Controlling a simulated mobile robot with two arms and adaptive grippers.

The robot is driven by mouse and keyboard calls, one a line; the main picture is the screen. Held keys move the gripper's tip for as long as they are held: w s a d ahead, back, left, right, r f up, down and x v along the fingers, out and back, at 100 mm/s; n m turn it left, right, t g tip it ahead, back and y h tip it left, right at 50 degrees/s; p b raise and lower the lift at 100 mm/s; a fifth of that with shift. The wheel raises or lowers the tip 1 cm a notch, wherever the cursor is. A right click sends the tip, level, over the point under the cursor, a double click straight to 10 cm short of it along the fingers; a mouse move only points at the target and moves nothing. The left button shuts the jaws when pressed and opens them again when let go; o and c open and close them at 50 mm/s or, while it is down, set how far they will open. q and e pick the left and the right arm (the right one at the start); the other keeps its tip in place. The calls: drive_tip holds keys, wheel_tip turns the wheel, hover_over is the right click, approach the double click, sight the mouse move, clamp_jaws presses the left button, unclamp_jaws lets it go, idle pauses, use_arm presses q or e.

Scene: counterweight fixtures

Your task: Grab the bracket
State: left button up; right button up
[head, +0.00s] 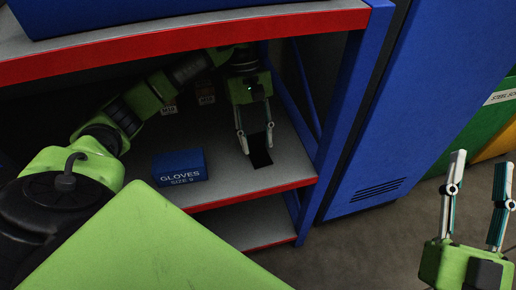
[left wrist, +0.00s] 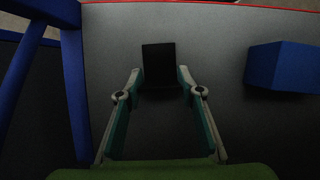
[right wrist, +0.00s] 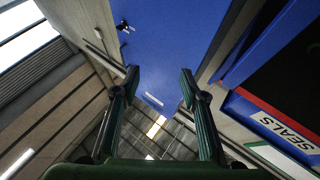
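The bracket is a flat-looking black piece (head: 261,158) on the grey shelf, near its red front edge and right of the glove box. In the left wrist view the bracket (left wrist: 158,64) is a dark upright rectangle straight ahead. My left gripper (head: 257,138) is open, with its fingertips on either side of the bracket's near part. In the left wrist view the fingertips (left wrist: 159,77) look very close to its sides; I cannot tell if they touch. My right gripper (head: 482,161) is open and empty, out over the floor at the right.
A blue glove box (head: 180,167) stands left of the bracket. Small boxes marked M12 (head: 206,93) are further back. The upper shelf's red edge (head: 130,60) passes over my left arm, and a blue post (head: 345,110) bounds the right. A blue cabinet (head: 425,80) stands beyond.

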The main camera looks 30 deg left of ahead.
use_arm(q)
drive_tip(key=shift+r, duration=0.15)
use_arm(e)
drive_tip(key=shift+w, duration=0.1)
use_arm(q)
drive_tip(key=shift+r, duration=0.2)
wheel_tip(320, 180, up, 3)
drive_tip(key=shift+p, duration=0.7)
drive_tip(key=w+a, duration=0.3)
drive_tip(key=a, duration=0.1)
drive_tip(key=w+a+p, duration=0.1)
drive_tip(key=w+a, duration=0.2)
drive_tip(key=a, duration=0.1)
drive_tip(key=w+a, duration=0.3)
drive_tip(key=a, duration=0.1)
drive_tip(key=shift+a+p, duration=0.35)
drive_tip(key=shift+w+a+f, duration=0.1)
drive_tip(key=shift+w+a, duration=0.65)
drive_tip(key=shift+a, duration=0.25)
use_arm(e)
wheel_tip(320, 180, down, 16)
drive_tip(key=d+g+h, duration=0.2)
drive_tip(key=g+h, duration=0.1)
drive_tip(key=g, duration=0.5)
drive_tip(key=shift+w+f+g, duration=0.15)
drive_tip(key=shift+w+g, duration=0.15)
